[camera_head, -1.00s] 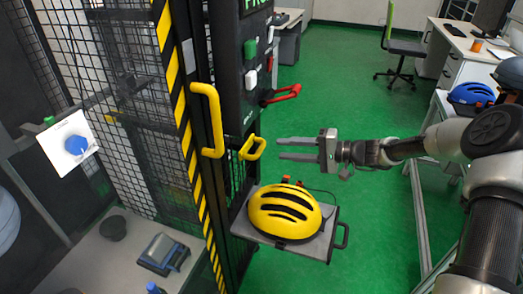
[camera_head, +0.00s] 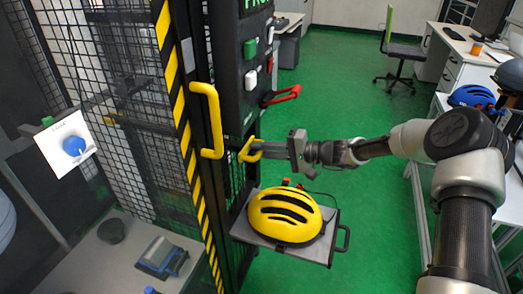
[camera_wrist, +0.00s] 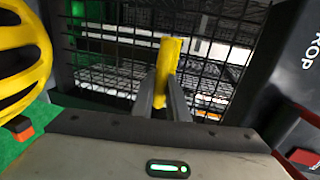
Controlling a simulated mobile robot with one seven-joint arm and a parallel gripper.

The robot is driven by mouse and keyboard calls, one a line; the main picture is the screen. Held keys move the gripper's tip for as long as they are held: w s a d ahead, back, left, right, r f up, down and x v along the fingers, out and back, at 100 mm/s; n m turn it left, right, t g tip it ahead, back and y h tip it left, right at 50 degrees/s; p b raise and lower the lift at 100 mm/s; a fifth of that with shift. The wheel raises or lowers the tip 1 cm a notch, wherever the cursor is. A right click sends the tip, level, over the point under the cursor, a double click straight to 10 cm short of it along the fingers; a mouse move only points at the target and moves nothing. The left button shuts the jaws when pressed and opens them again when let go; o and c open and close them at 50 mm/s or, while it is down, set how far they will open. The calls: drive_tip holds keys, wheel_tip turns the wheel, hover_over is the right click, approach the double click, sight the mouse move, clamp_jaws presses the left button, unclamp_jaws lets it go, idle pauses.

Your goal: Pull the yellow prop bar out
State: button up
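The yellow prop bar (camera_head: 250,149) shows as a small yellow looped handle on the edge of the caged tower, below the black control panel. My gripper (camera_head: 263,149) reaches it from the right, with its fingers close together at the bar. In the wrist view the yellow bar (camera_wrist: 168,62) stands between the two grey fingers (camera_wrist: 162,95), which lie against its sides. The fingers hide part of the bar. The bar's inner end is hidden in the tower.
A yellow helmet (camera_head: 285,215) sits on a grey handled tray (camera_head: 322,246) just below my gripper. A tall yellow door handle (camera_head: 207,120) is left of the bar. A red lever (camera_head: 283,95) sticks out above. Green floor (camera_head: 345,80) is open behind.

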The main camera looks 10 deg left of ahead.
clamp_jaws()
drive_tip(key=d, duration=0.6)
drive_tip(key=shift+s+d+b, duration=0.3)
drive_tip(key=shift+s, duration=0.15)
drive_tip(key=shift+f, duration=0.1)
drive_tip(key=o, duration=0.7)
unclamp_jaws()
drive_tip(key=shift+d, duration=0.1)
drive_tip(key=shift+c, duration=0.2)
drive_tip(key=p+v, duration=0.2)
drive_tip(key=v, duration=1.5)
drive_tip(key=shift+d, duration=0.25)
drive_tip(key=shift+s, duration=0.1)
